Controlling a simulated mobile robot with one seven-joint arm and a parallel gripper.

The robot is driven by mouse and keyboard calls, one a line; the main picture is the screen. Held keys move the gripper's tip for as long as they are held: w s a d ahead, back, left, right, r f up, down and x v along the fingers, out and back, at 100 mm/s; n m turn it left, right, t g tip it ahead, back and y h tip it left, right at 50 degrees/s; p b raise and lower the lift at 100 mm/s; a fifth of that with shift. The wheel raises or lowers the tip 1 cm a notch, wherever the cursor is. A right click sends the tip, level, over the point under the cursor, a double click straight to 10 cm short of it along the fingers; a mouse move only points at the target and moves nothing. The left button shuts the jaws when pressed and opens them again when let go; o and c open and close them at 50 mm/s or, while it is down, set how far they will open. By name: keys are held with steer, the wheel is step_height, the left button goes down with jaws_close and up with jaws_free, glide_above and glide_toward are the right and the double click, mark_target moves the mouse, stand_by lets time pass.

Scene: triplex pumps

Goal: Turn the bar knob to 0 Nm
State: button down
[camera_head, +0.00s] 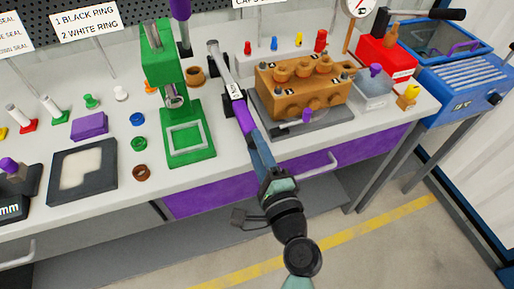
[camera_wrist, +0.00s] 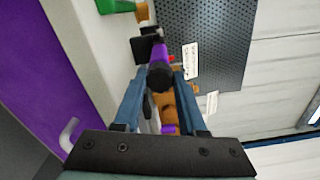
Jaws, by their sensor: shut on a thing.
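A long wrench-like tool (camera_head: 225,75) lies over the bench between the green press and the pump block. It has a grey head end, a white label with dark marks and a purple handle (camera_head: 245,118). My gripper (camera_head: 257,143) has its blue fingers on the near end of this handle. In the wrist view my gripper (camera_wrist: 160,82) is shut on the purple handle (camera_wrist: 160,52), whose black round end (camera_wrist: 160,76) faces the camera. No Nm reading can be made out, and I cannot tell which part is the bar knob.
The green press (camera_head: 188,130) stands left of the tool. The orange pump block (camera_head: 305,88) is close on its right, on a dark plate. A purple drawer front (camera_head: 230,190) with a grey handle is below the bench edge. Several small coloured parts and a black tray (camera_head: 82,178) lie left.

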stand_by(0.3)
steer(key=shift+c, duration=2.3)
jaws_free()
steer(key=b+v, duration=0.1)
steer(key=v, duration=1.2)
steer(key=shift+b, duration=0.4)
